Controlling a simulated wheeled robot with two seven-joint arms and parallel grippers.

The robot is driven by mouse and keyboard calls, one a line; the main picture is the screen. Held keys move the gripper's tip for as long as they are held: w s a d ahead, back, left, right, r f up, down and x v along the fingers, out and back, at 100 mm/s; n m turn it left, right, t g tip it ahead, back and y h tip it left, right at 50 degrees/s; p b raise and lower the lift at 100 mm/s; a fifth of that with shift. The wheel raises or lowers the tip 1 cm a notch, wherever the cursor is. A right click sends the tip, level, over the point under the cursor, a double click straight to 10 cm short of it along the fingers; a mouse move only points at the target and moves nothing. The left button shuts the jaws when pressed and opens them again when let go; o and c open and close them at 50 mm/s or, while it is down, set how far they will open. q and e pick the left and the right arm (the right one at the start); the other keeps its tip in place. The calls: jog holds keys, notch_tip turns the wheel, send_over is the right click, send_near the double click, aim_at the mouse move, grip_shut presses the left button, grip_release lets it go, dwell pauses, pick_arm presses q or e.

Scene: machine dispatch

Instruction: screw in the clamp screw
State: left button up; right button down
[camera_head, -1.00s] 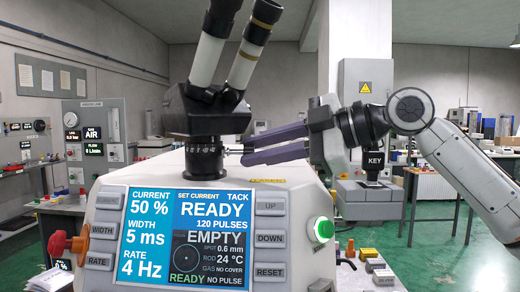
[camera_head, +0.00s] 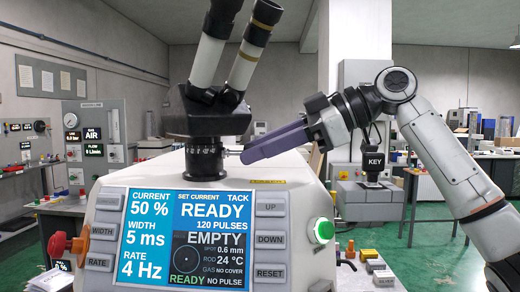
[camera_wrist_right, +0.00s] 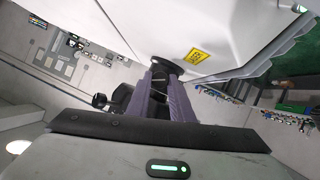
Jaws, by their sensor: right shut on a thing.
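The clamp screw (camera_head: 232,151) is a small light metal pin. It sticks out to the right from the dark ringed collar (camera_head: 204,158) under the microscope head (camera_head: 205,108). My right gripper (camera_head: 246,156) comes in from the right with its purple fingers shut on the screw's outer end, so the head of the screw is mostly hidden. In the right wrist view the two purple fingers (camera_wrist_right: 165,92) reach toward the dark collar, with the screw's end hard to make out between them. My left gripper is in neither view.
The white welding machine has a lit screen (camera_head: 188,238) reading READY and EMPTY, and a green button (camera_head: 321,230) at its right. A yellow label (camera_wrist_right: 197,55) is on its housing. A grey device marked KEY (camera_head: 373,163) stands on a bench behind my right arm.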

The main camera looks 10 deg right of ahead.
jog(key=shift+r+m+g, duration=0.15)
jog(key=shift+m+g, duration=0.25)
jog(key=shift+w, duration=0.1)
jog(key=c, duration=1.6)
grip_release()
jog(key=shift+o, duration=0.2)
jog(key=v, duration=1)
jog(key=shift+d, duration=0.25)
